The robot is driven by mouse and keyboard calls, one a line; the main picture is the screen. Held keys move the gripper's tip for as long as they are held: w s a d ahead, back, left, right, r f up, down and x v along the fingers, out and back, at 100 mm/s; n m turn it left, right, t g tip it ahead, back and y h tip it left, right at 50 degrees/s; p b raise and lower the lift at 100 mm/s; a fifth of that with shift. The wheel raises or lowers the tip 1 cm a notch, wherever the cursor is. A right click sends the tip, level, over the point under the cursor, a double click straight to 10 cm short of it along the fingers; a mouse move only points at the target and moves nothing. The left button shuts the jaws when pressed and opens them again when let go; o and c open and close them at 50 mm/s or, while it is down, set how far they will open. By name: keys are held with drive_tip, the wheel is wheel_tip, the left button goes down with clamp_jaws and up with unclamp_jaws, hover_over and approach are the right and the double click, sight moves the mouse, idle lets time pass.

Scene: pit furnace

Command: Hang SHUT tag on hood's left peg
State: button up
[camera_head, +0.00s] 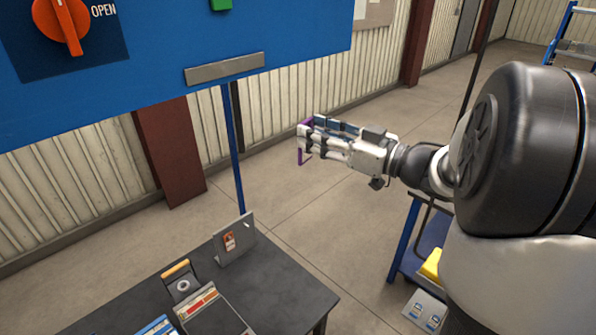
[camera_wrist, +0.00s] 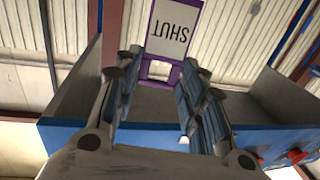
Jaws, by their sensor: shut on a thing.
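My gripper (camera_head: 308,135) is raised to the right of the blue panel and beyond the dark table, seen in the head view. It is shut on the purple-framed tag (camera_head: 301,152), of which only a thin edge shows there. In the wrist view the tag (camera_wrist: 172,35) is white with the word SHUT upside down and a purple border. Its purple end, with an opening, lies between the fingertips (camera_wrist: 160,72). The tag is in the air, apart from other things in the head view. I cannot make out the hood's left peg in either view.
The blue panel (camera_head: 280,45) has an orange knob (camera_head: 62,22) marked OPEN and a grey plate (camera_head: 224,69). The dark table (camera_head: 285,285) below holds a grey stand (camera_head: 236,243) and an orange-handled item (camera_head: 180,280). Open floor lies behind my gripper.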

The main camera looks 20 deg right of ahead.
drive_tip(key=s+d+r+m+h+p, duration=0.1)
drive_tip(key=s+r+p, duration=0.2)
drive_tip(key=r, duration=0.7)
drive_tip(key=s+d+r+t+h+p, duration=0.1)
drive_tip(key=s+r+p, duration=0.2)
drive_tip(key=r, duration=0.7)
drive_tip(key=s+r+m+h+p, duration=0.1)
drive_tip(key=s+r+p, duration=0.25)
drive_tip(key=r, duration=0.65)
drive_tip(key=f+b+x, duration=0.1)
drive_tip(key=b+x, duration=0.1)
drive_tip(key=x, duration=0.8)
drive_tip(key=shift+w+d, duration=0.2)
drive_tip(key=shift+w, duration=0.2)
drive_tip(key=shift+f, duration=0.15)
drive_tip(key=o, duration=0.9)
drive_tip(key=shift+o, duration=0.2)
